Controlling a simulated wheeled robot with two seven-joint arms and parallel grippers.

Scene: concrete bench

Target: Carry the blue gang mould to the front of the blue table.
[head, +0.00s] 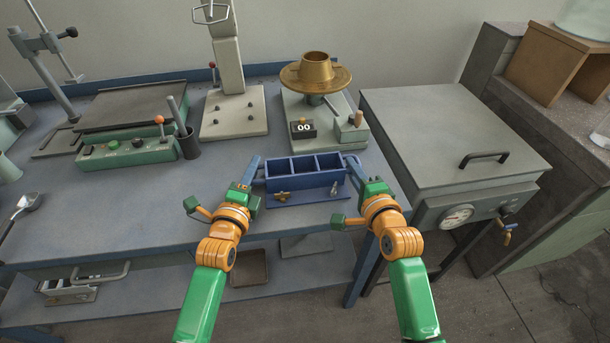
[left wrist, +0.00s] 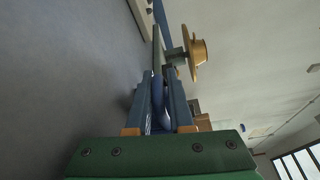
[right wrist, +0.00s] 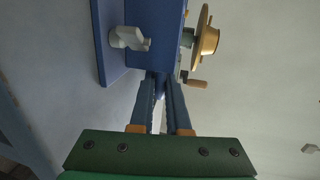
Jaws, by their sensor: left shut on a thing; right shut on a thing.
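The blue gang mould (head: 303,182) has three open compartments in a row and a base plate with small clamps on its near side. In the head view it is at the front right part of the blue table (head: 130,218), upright and level. My left gripper (head: 252,172) is shut on the mould's left end. My right gripper (head: 352,167) is shut on its right end. In the right wrist view the fingers (right wrist: 160,90) close at the mould's end wall (right wrist: 155,40). In the left wrist view the fingers (left wrist: 158,85) are closed on a blue part. I cannot tell whether the mould touches the table.
A flow table with a brass cone (head: 316,70) stands behind the mould. A grey-green machine (head: 130,150) and a dark cup (head: 188,143) stand to the left. A grey oven (head: 450,135) stands right of the table.

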